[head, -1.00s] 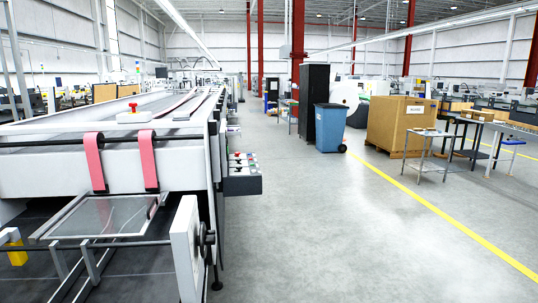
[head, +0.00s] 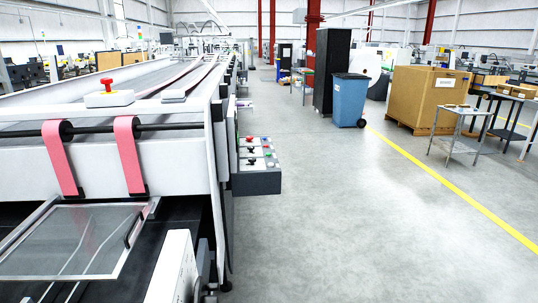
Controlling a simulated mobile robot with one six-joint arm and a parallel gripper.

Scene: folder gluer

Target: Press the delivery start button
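The folder gluer (head: 175,160) fills the left side of the head view, a long white machine with two pink belts at its near end. A small control box (head: 256,181) sticks out from its right side, with red, green and black controls on its sloped top. Which of these is the delivery start button cannot be told at this size. A red mushroom button (head: 108,85) stands on a white box on top of the machine. My gripper is not in view.
A clear grey floor aisle (head: 330,220) runs along the machine's right side. Beyond it stand a blue bin (head: 349,100), a black cabinet (head: 332,72), a large cardboard box (head: 430,95) on a pallet and a small table (head: 460,112). A yellow line (head: 455,190) crosses the floor.

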